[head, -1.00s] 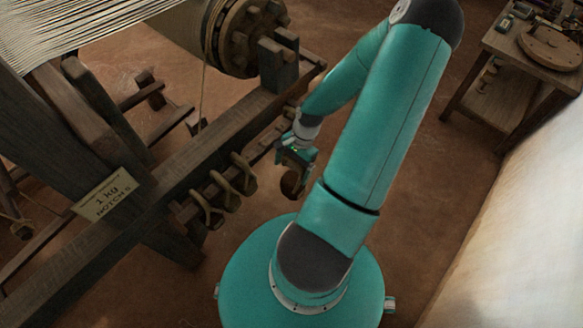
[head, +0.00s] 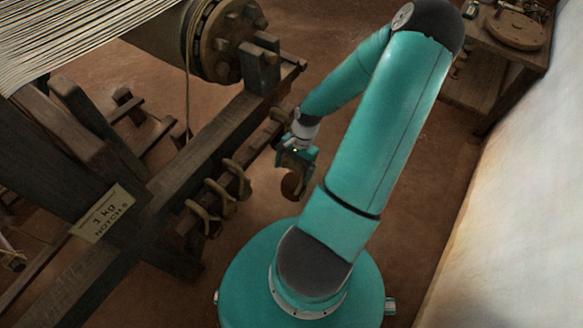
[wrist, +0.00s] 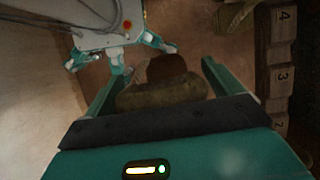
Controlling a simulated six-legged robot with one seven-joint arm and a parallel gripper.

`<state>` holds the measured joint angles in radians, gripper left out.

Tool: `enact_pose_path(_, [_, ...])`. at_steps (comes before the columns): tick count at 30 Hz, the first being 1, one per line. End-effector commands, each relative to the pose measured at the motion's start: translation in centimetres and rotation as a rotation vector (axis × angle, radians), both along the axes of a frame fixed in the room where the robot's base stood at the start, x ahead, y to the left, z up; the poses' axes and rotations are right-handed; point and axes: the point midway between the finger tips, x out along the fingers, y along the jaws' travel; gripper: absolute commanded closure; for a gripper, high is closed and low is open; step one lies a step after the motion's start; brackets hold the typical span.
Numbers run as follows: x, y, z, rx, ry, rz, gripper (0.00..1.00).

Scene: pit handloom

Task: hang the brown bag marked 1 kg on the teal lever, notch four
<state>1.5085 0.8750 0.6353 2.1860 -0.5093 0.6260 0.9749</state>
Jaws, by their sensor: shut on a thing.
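My gripper (head: 297,158) is shut on a thick tan loop (wrist: 160,94). A small rounded brown bag (head: 292,184) hangs below it, clear of the floor; it also shows between the fingers in the wrist view (wrist: 167,68). No mark on the bag is readable. In the wrist view a dark wooden bar with number plates, 4 (wrist: 284,21) and 3 (wrist: 282,76), runs down the right side, apart from the gripper. I cannot make out a teal lever.
Several tan loops (head: 233,178) hang along the loom's near wooden beam (head: 205,146), left of my gripper. The toothed roller end (head: 226,38) is behind. A wooden side table (head: 487,70) stands at the far right, by a pale wall (head: 505,210). Bare floor lies right of the beam.

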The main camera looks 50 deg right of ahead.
Motion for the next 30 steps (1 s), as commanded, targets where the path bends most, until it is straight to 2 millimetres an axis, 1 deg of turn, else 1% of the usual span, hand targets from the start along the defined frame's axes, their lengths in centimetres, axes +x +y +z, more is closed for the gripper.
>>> enact_pose_path(20, [-4.6,-0.3,0.1,0.0,0.0,-0.005,0.79])
enact_pose_path(30, [-6.9,-0.5,0.5,-0.001,0.002,-0.005,0.79])
